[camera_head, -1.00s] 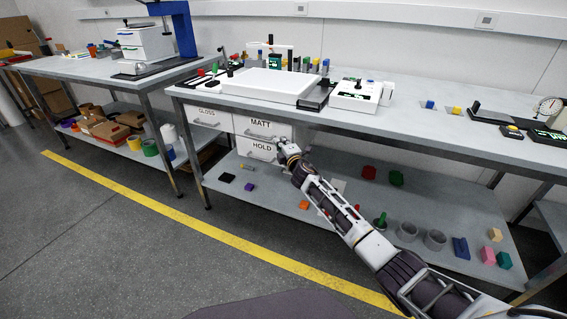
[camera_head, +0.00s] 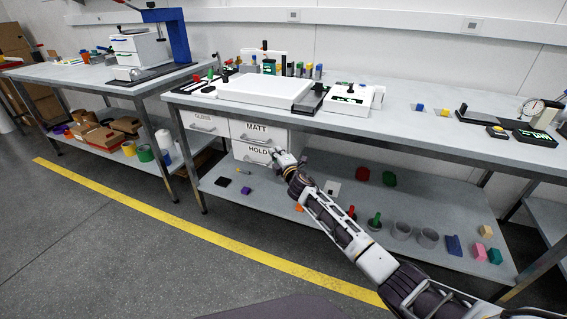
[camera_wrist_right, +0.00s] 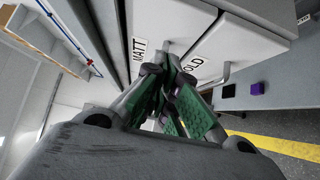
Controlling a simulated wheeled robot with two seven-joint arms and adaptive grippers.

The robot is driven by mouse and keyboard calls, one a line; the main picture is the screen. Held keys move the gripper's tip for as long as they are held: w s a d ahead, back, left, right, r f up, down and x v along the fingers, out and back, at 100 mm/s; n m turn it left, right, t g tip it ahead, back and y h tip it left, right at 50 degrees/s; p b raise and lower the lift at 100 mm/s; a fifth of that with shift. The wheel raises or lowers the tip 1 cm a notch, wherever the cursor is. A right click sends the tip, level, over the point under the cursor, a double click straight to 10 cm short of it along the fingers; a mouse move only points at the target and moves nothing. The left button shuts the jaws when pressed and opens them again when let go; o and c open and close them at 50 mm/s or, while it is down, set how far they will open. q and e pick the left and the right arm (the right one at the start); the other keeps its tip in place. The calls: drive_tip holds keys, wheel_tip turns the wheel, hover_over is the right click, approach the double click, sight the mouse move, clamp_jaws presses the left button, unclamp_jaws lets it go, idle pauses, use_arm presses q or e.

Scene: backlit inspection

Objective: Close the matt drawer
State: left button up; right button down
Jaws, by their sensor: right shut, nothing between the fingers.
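The white matt drawer (camera_head: 238,128), labelled MATT, is under the right table's top, between the gloss drawer (camera_head: 201,127) on its left and the hold drawer (camera_head: 240,151) below. I cannot tell how far its front stands out. My right gripper (camera_head: 277,154) is shut and empty, close in front of the lower right part of the drawer fronts. In the wrist view the shut green-padded fingers (camera_wrist_right: 168,88) lie over the matt drawer front (camera_wrist_right: 160,22), close to its handle, and hide part of it. Contact cannot be told. My left gripper is out of view.
The tabletop (camera_head: 400,125) overhangs the drawers and carries a white tray (camera_head: 265,90) and instruments. A lower shelf (camera_head: 260,197) holds small blocks and grey cups. The floor in front, with a yellow line (camera_head: 190,223), is clear.

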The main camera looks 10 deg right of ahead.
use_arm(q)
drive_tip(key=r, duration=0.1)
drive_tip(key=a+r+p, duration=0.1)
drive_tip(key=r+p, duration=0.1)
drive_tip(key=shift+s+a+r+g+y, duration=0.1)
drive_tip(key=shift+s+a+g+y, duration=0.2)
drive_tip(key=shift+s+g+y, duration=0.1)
use_arm(e)
drive_tip(key=s+d, duration=0.1)
drive_tip(key=s, duration=0.6)
drive_tip(key=shift+s+d, duration=0.15)
drive_tip(key=shift+s, duration=0.1)
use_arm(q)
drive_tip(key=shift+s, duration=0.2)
